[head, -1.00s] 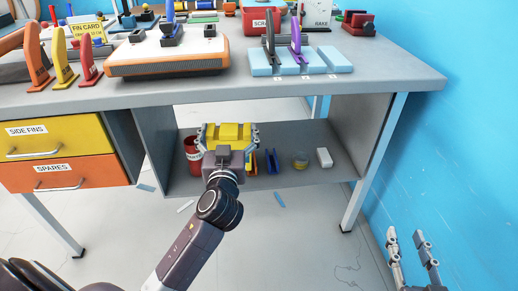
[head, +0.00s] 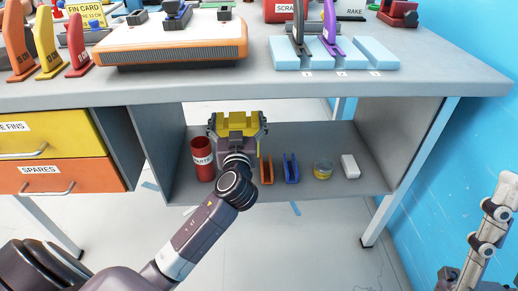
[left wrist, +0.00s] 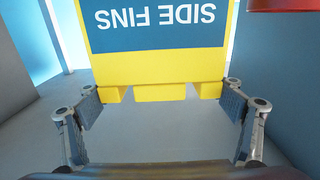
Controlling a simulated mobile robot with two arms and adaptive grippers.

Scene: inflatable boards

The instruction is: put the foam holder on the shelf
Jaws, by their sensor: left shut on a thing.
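The yellow foam holder (head: 236,121), with notches along its edge, is in the opening of the shelf (head: 372,180) under the workbench. My left gripper (head: 238,130) is shut on it, one finger at each side. In the left wrist view the holder (left wrist: 160,70) shows a blue label reading SIDE FINS upside down, between the fingers (left wrist: 160,105). I cannot tell whether its base touches the shelf. My right gripper (head: 470,245) is at the lower right, fingers apart and empty, partly cut off by the frame.
On the shelf, a red can (head: 202,160) stands left of the holder. A drawer unit (head: 50,150) borders the left.

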